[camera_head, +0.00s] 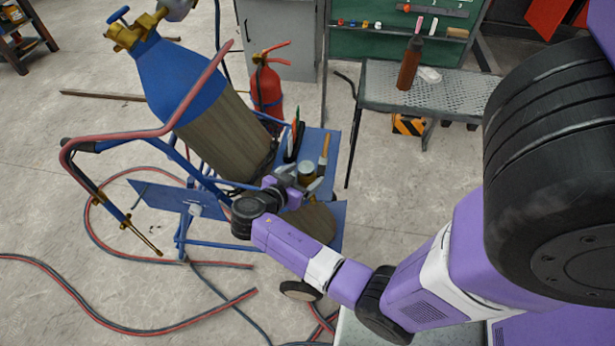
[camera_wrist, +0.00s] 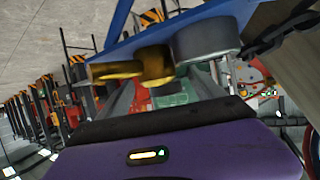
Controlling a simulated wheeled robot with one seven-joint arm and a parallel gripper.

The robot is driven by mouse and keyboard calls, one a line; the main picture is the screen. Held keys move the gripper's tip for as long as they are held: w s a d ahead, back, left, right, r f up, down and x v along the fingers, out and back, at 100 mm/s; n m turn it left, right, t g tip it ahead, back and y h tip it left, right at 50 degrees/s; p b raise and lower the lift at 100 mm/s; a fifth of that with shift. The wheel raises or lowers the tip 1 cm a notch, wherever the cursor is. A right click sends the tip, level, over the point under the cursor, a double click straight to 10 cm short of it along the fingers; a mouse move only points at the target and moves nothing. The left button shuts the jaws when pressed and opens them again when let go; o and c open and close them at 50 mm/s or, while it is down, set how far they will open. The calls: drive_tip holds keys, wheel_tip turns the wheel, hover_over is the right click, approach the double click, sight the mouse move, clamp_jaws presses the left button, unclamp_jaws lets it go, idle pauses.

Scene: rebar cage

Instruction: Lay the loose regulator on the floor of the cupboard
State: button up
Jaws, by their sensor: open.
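The loose regulator shows in the wrist view as a brass body (camera_wrist: 130,69) with a round grey gauge (camera_wrist: 207,41). In the head view its round gauge (camera_head: 307,171) appears at the trolley's blue tray, just beyond my gripper (camera_head: 299,183). In the wrist view, my gripper (camera_wrist: 160,85) has its fingers apart, with the regulator across their tips. I cannot tell whether they touch it. A grey cupboard (camera_head: 281,38) stands at the back; its inside floor is hidden from view.
A blue-topped gas cylinder (camera_head: 178,75) leans in the blue trolley (camera_head: 325,150). A red extinguisher (camera_head: 267,88) stands behind it. A metal bench (camera_head: 380,88) with a brown bottle (camera_head: 410,63) is at right. Red and dark hoses (camera_head: 70,300) lie across the floor at left.

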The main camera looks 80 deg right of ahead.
drive_tip(key=shift+x, duration=0.8)
drive_tip(key=shift+c, duration=0.5)
clamp_jaws()
drive_tip(key=shift+r, duration=0.15)
wheel_tip(320, 180, up, 20)
